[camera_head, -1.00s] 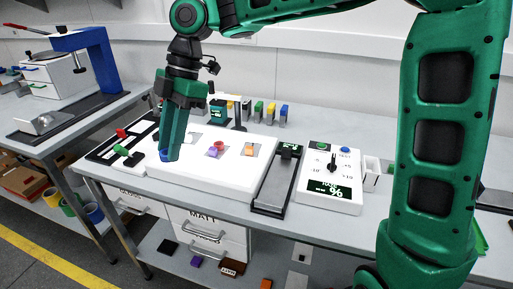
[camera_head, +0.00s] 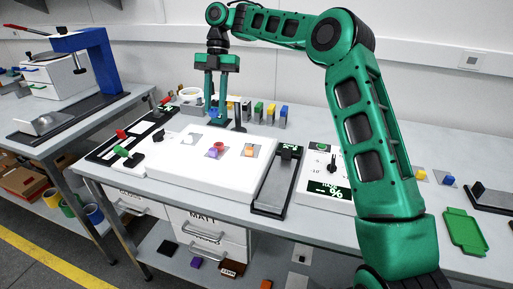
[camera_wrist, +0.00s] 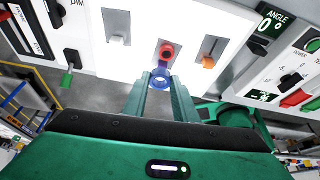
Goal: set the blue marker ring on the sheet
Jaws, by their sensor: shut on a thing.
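My gripper (camera_head: 213,117) is shut on the blue marker ring (camera_wrist: 160,77), which sits between the fingertips in the wrist view. In the head view the fingers point down near the back edge of the white panel (camera_head: 180,174); the ring is mostly hidden there. The panel also shows in the wrist view (camera_wrist: 140,62). On it are a white block (camera_wrist: 118,40), a red ring (camera_wrist: 167,51) and an orange block (camera_wrist: 208,62), each on a grey patch. A purple block (camera_head: 212,154) is by the red ring. I cannot tell which surface is the sheet.
A dark post (camera_head: 239,120) stands close right of my gripper. Several coloured blocks (camera_head: 258,109) line the back of the table. A black tray (camera_head: 270,190) and a white control box (camera_head: 320,165) stand right of the panel. Dark rails with a green knob (camera_head: 121,151) lie left.

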